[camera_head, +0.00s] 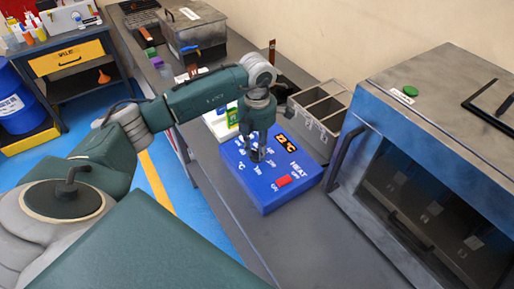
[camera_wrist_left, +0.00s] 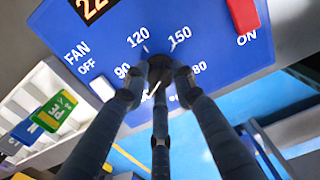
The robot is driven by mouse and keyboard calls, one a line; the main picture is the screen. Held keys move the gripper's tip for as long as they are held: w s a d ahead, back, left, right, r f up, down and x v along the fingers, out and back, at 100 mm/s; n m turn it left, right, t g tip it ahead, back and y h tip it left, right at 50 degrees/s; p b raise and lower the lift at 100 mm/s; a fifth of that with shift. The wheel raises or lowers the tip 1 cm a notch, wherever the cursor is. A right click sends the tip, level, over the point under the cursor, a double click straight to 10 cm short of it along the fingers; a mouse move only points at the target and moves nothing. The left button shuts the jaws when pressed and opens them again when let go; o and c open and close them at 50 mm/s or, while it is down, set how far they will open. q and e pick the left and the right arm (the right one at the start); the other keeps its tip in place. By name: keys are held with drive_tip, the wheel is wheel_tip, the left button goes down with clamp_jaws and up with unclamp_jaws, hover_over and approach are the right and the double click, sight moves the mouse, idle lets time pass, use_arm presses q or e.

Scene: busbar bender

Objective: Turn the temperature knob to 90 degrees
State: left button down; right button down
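The blue control box (camera_head: 262,190) stands on the grey bench, with an orange-lit display (camera_head: 287,143) and a red switch (camera_head: 283,181). My left gripper (camera_head: 257,152) points down at its dial. In the left wrist view the three fingers of the left gripper (camera_wrist_left: 159,72) come close together around the dark temperature knob (camera_wrist_left: 160,61), which they largely hide. The numbers 90, 120, 150 and part of 180 show around it. The knob's pointer is hidden, so its setting cannot be read. My right gripper is not in view.
A large blue and grey oven (camera_head: 400,150) with a dark window stands close on the right. A divided metal bin (camera_head: 318,108) is behind the box. A metal case (camera_head: 190,30) is farther back.

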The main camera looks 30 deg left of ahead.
use_arm(q)
drive_tip(key=shift+f+m+b, duration=0.1)
drive_tip(key=shift+m+b, duration=1)
drive_tip(key=shift+b, duration=0.25)
drive_tip(key=m+b, duration=0.3)
drive_tip(key=shift+w+m, duration=0.1)
drive_tip(key=shift+m, duration=0.2)
drive_tip(key=m+b, duration=0.2)
drive_tip(key=m, duration=0.1)
drive_tip(key=shift+r+m+b, duration=0.2)
drive_tip(key=shift+m+b, duration=0.65)
drive_tip(key=shift+m, duration=0.75)
